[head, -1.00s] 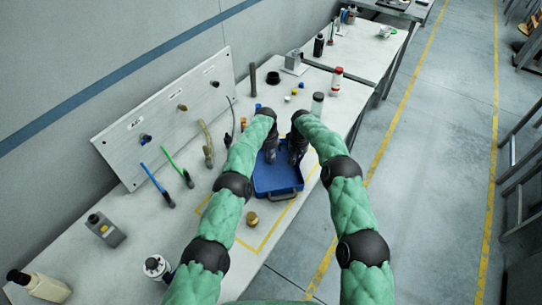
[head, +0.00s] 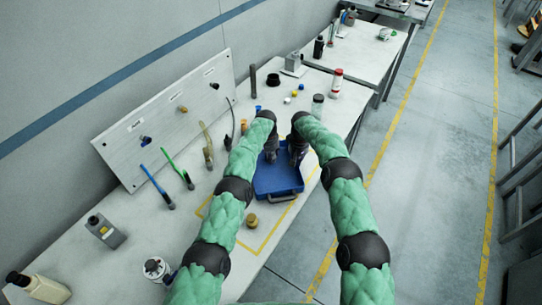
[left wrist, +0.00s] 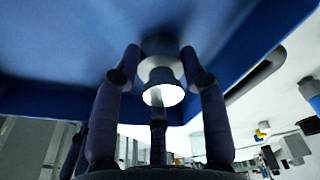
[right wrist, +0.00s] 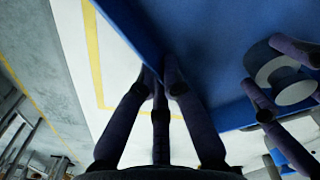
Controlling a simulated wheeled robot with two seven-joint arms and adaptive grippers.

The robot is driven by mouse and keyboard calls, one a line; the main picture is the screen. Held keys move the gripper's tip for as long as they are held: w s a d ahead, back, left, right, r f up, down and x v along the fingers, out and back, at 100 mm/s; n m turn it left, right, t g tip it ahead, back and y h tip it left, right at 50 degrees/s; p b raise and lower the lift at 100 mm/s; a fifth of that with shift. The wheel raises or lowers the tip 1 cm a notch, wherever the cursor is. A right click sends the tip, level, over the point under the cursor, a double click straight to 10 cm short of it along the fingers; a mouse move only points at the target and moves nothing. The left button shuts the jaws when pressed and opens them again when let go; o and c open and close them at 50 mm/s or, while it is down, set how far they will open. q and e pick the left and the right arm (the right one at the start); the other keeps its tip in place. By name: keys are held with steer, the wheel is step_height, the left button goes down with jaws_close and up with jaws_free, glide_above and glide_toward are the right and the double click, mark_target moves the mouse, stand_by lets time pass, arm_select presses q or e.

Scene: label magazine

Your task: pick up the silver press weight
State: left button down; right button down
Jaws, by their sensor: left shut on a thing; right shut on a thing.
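The silver press weight (left wrist: 161,73) is a round metal piece with a narrower knob, lying in the blue case (head: 278,188). My left gripper (left wrist: 160,78) has its fingers shut around the weight's knob. The weight also shows at the right in the right wrist view (right wrist: 280,72), with left fingers beside it. My right gripper (right wrist: 166,82) is shut on the edge of the blue case. In the head view, my right gripper (head: 297,155) and left gripper (head: 271,155) are close together over the case. There the weight is hidden.
A brass piece (head: 252,220) stands in front of the case, inside yellow tape lines. A grey-lidded jar (head: 317,104) and a red-capped bottle (head: 336,79) stand behind the grippers.

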arm_select(q)
step_height(320, 180, up, 10)
steer(key=shift+w+r, duration=0.1)
stand_by(0.4)
arm_select(e)
steer(key=c, duration=1.3)
jaws_free()
